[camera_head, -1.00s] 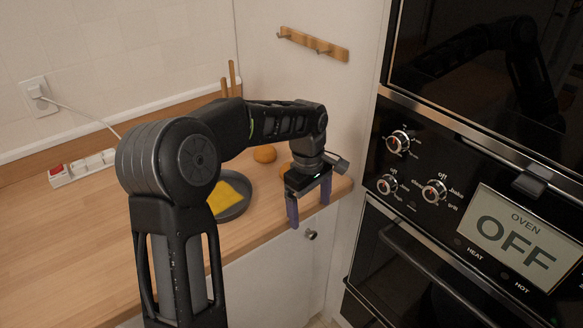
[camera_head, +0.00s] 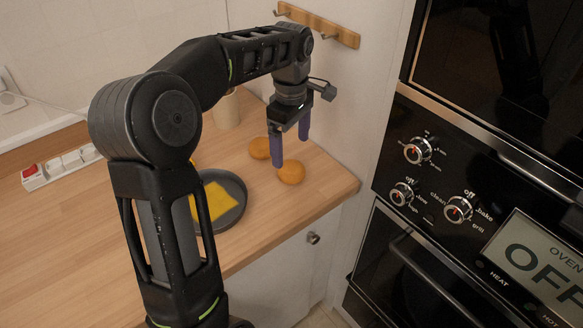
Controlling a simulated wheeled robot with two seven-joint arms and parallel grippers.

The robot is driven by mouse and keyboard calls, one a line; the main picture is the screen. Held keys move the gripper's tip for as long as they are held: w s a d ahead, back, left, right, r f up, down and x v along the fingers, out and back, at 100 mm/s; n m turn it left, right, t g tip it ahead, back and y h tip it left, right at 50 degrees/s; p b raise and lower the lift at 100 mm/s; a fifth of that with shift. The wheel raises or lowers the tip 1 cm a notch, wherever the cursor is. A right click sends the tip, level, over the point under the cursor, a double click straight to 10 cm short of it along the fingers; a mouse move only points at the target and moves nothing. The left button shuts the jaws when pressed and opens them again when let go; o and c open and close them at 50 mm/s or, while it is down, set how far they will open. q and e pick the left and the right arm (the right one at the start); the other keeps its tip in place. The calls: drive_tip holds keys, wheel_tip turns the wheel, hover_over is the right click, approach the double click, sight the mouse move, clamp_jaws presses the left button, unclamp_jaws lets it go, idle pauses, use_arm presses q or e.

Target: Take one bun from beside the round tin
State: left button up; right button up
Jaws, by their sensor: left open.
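Two orange-brown buns lie on the wooden counter near its right end: the nearer bun (camera_head: 291,172) and the farther bun (camera_head: 260,148). The round tin (camera_head: 235,215) is dark grey and shallow, left of the buns, with a yellow square piece (camera_head: 215,201) in it. My arm hides its left part. My left gripper (camera_head: 291,153) is open, fingers pointing down, over the buns. One finger overlaps the nearer bun's left edge in the picture; I cannot tell if they touch. My right gripper is not in view.
A beige cylindrical container (camera_head: 227,110) stands behind, partly hidden by my arm. A white power strip (camera_head: 62,167) lies at the left. A wooden hook rail (camera_head: 318,25) is on the wall. The wall oven (camera_head: 440,190) stands right of the counter.

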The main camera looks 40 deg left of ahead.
sight(292, 164)
use_arm(q)
wheel_tip(292, 164, down, 2)
drive_tip(key=shift+w+f, duration=0.1)
drive_tip(key=shift+f, duration=0.3)
drive_tip(key=shift+f+p, duration=0.8)
drive_tip(key=shift+f, duration=1.85)
drive_tip(key=c, duration=1.5)
drive_tip(key=shift+o, duration=0.2)
drive_tip(key=shift+r, duration=0.15)
